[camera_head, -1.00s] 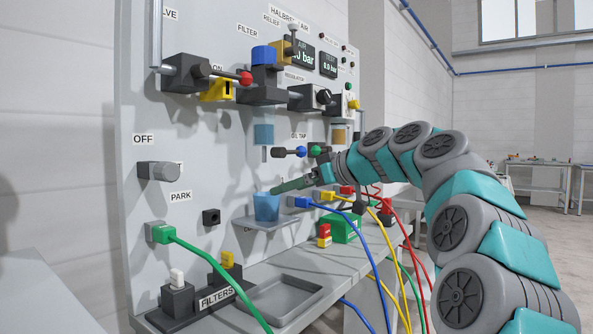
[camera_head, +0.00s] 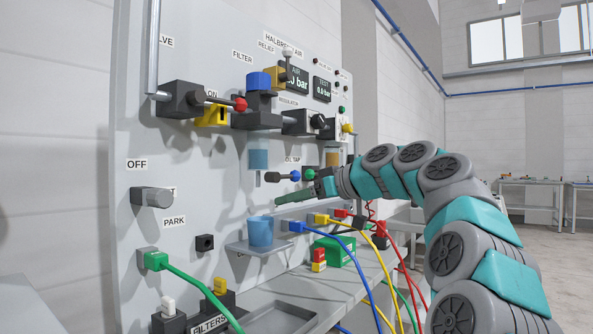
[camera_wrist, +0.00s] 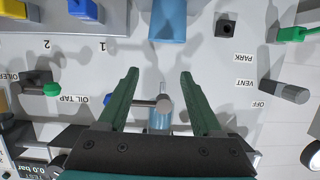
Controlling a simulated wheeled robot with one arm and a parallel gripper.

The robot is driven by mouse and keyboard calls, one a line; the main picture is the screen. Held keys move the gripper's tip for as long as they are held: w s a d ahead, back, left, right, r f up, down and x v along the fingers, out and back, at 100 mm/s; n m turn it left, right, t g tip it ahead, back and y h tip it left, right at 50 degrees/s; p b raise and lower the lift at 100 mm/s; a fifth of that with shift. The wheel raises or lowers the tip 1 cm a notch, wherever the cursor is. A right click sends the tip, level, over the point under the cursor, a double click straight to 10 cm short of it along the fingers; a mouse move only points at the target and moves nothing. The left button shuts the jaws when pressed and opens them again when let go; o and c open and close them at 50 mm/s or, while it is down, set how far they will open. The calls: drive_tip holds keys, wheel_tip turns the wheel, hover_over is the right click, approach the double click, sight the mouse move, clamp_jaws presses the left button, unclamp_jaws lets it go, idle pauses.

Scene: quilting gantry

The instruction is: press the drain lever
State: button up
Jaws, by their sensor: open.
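My gripper (camera_head: 284,200) is open and empty, one finger largely hiding the other in the head view. It is in front of the panel, above the blue cup (camera_head: 261,232) and below a short horizontal lever (camera_head: 283,177) with a dark end and a blue ball. This lever hangs under the blue filter bowl (camera_head: 258,154); I take it as the drain lever, though I see no drain label. In the upside-down wrist view, the lever (camera_wrist: 148,104) crosses between the open fingers (camera_wrist: 160,74), its grey round end near the middle. Contact cannot be told.
The oil tap with its green knob (camera_head: 309,174) is close right of the lever. The cup stands on a small shelf (camera_head: 248,248). Blue, yellow and red hoses (camera_head: 345,244) hang below right. A grey vent knob (camera_head: 152,197) is at left, with clear panel between.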

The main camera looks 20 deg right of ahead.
drive_tip(key=s+d+r, duration=0.1)
drive_tip(key=d+r, duration=0.1)
drive_tip(key=r, duration=0.1)
drive_tip(key=s+d+r+t+y+p, duration=0.1)
drive_tip(key=d+r, duration=0.2)
drive_tip(key=s+d+r+t+p, duration=0.1)
drive_tip(key=d+r, duration=0.1)
drive_tip(key=r, duration=0.2)
drive_tip(key=shift+s+d, duration=0.25)
drive_tip(key=shift+d, duration=0.05)
drive_tip(key=c, duration=0.9)
drive_tip(key=shift+s+d+r, duration=0.4)
drive_tip(key=shift+s+d, duration=0.1)
clamp_jaws()
